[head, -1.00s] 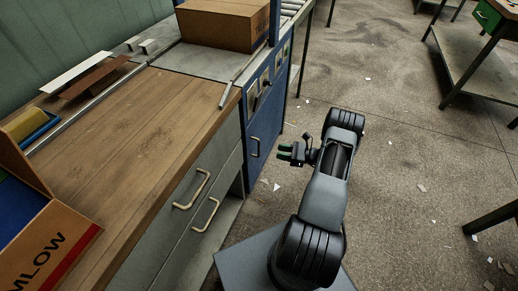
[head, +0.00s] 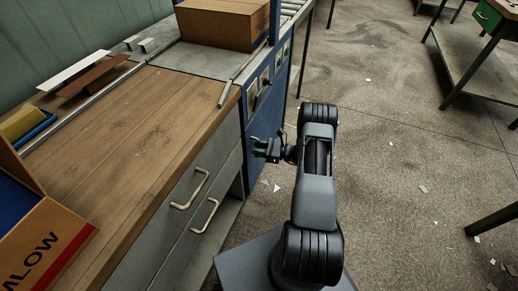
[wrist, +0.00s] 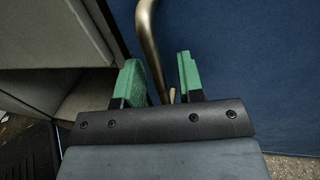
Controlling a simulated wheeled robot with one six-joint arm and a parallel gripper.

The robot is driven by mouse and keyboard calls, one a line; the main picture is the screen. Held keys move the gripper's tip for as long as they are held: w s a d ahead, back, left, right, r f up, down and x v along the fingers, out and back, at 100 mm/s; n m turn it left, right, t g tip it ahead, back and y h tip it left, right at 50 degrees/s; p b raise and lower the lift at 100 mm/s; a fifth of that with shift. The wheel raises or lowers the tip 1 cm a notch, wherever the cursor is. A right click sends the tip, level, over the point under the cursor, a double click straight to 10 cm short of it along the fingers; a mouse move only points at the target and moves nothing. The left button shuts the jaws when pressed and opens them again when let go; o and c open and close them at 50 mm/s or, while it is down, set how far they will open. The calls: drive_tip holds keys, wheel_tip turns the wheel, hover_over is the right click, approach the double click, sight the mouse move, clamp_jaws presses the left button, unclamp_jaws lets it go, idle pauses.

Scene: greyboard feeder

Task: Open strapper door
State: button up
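The strapper's blue door (head: 264,118) is shut on the front of the blue machine, and it fills the right of the wrist view (wrist: 245,65). Its curved, brass-coloured handle (wrist: 148,42) runs down between my two green fingertips in the wrist view. My gripper (head: 260,149) is at the door in the head view and hides the handle there. In the wrist view my gripper (wrist: 160,78) is open, with one finger on each side of the handle. A gap shows between the handle and the right finger; whether the left finger touches it I cannot tell.
Left of the door, a grey cabinet has two handles (head: 191,189) under a wooden worktop (head: 130,130). A cardboard box (head: 225,22) sits on the machine's top. Panel switches (head: 262,84) are above the door.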

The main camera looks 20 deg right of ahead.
drive_tip(key=shift+c, duration=0.3)
clamp_jaws()
